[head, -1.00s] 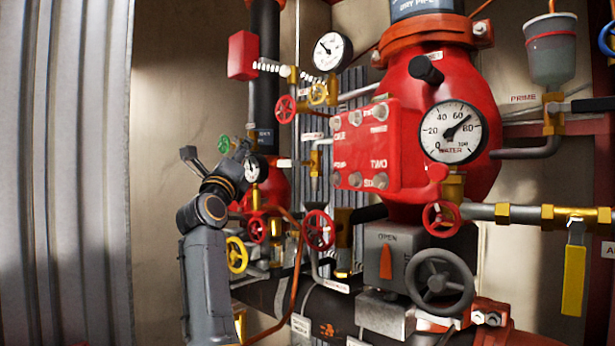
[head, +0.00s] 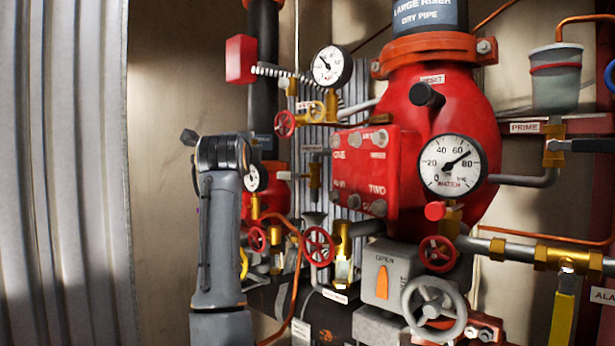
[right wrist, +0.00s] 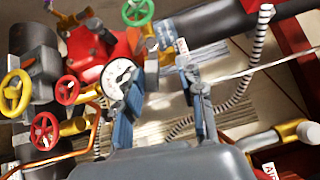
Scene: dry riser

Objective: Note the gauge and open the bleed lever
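The large white water gauge (head: 453,165) sits on the red riser body (head: 478,110); its needle points between 60 and 80. A smaller gauge (head: 331,66) stands higher up; another (head: 253,179) is partly behind my arm and shows in the right wrist view (right wrist: 121,77). A yellow lever (head: 563,320) hangs from a brass valve at the lower right. I cannot tell which lever is the bleed lever. My right gripper (right wrist: 165,85) has its two fingers apart, with nothing seen between them, in front of the small gauge. My left gripper is not in view.
Red handwheels (head: 319,246) and a grey handwheel (head: 434,309) crowd the front. An orange tube (head: 297,280) runs beside my arm. A ribbed hose (right wrist: 240,90) and a yellow wheel (right wrist: 15,93) show near my right gripper. Bare wall lies left of the arm.

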